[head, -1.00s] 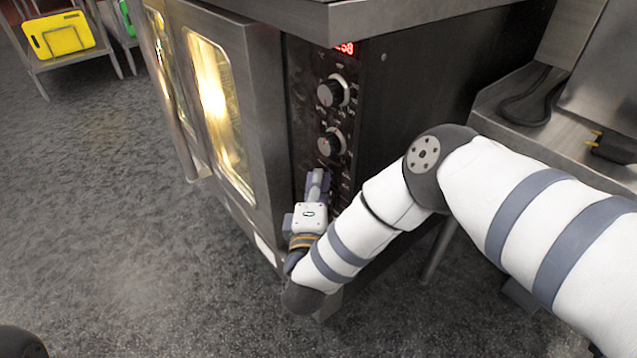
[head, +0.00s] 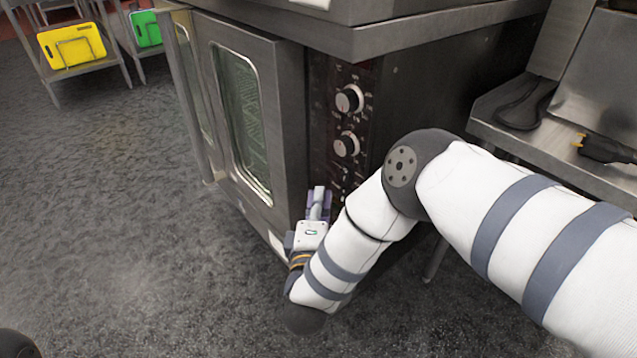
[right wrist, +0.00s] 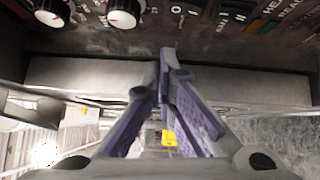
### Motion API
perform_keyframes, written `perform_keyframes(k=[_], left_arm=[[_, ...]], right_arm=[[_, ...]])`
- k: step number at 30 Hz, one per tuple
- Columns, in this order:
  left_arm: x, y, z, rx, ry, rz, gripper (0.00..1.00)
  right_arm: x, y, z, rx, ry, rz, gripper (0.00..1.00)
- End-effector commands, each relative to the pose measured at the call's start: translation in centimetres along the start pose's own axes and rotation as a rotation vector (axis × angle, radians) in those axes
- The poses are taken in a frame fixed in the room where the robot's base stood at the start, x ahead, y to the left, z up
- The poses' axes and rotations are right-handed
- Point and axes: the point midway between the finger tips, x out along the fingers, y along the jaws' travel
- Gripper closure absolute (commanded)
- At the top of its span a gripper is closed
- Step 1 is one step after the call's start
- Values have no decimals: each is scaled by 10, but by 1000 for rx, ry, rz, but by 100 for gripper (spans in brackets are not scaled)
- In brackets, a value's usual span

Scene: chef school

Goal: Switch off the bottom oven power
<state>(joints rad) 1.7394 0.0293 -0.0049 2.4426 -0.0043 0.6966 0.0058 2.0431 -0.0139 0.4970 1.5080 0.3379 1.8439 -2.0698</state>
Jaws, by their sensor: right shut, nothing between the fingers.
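The bottom oven (head: 290,110) has a glass door window (head: 241,120) that is dark, with no light inside. Its black control panel (head: 325,105) carries two round knobs, an upper one (head: 349,99) and a lower one (head: 346,145). No red digits show on the panel. My right gripper (head: 318,190) is shut and empty at the lower part of the panel, below the knobs. In the right wrist view its fingertips (right wrist: 168,52) meet just below a row of rocker switches (right wrist: 235,10). I cannot tell whether they touch the panel. My left gripper is out of view.
A steel ledge (head: 440,32) overhangs the panel. A steel counter (head: 530,125) stands to the right. A rack at the back left holds a yellow board (head: 72,48) and a green board (head: 146,28). The floor (head: 120,200) in front is clear.

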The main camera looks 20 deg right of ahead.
Motion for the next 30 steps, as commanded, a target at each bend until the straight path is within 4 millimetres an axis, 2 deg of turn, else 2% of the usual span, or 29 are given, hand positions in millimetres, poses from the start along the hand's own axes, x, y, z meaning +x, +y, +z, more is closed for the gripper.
perform_keyframes(k=[3,9,25,26,28,29,30], left_arm=[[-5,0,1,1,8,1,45],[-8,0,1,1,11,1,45],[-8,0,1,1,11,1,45],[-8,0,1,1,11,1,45],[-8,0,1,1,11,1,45],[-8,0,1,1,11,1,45],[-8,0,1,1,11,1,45]], right_arm=[[-27,4,-1,-1,5,-2,100],[-52,7,0,-1,1,0,100],[-57,6,1,1,2,-3,100],[-58,3,1,7,9,-12,100],[-68,-19,2,56,58,-88,100],[-76,-35,4,94,90,-148,100],[-91,-62,8,159,132,-256,100]])
